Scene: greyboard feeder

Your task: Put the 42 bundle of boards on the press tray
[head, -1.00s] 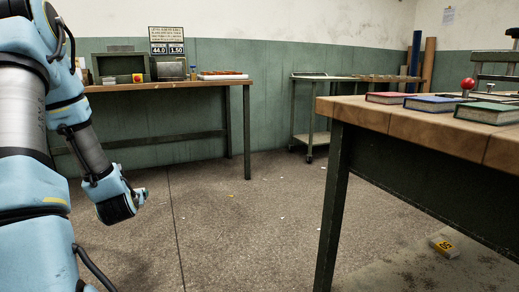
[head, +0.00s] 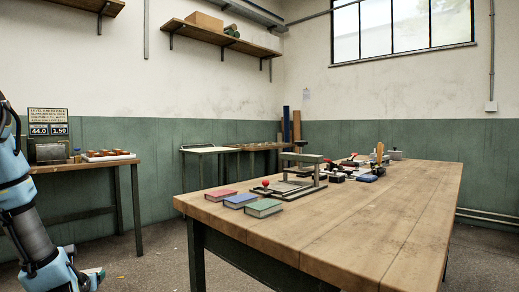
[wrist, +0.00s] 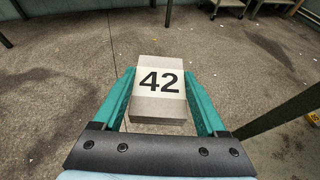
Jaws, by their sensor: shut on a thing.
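My gripper (wrist: 159,88) is shut on the grey bundle of boards marked 42 (wrist: 158,108), with one teal finger along each side. The bundle is held above the concrete floor, its number facing the camera. In the head view my gripper (head: 93,276) shows low at the left, beside and below the big table; the bundle is hardly visible there. A press (head: 303,172) with a metal frame and a red knob stands on that table. A flat base shows under its frame, but I cannot make out the tray clearly.
A second bench (head: 85,165) stands left.

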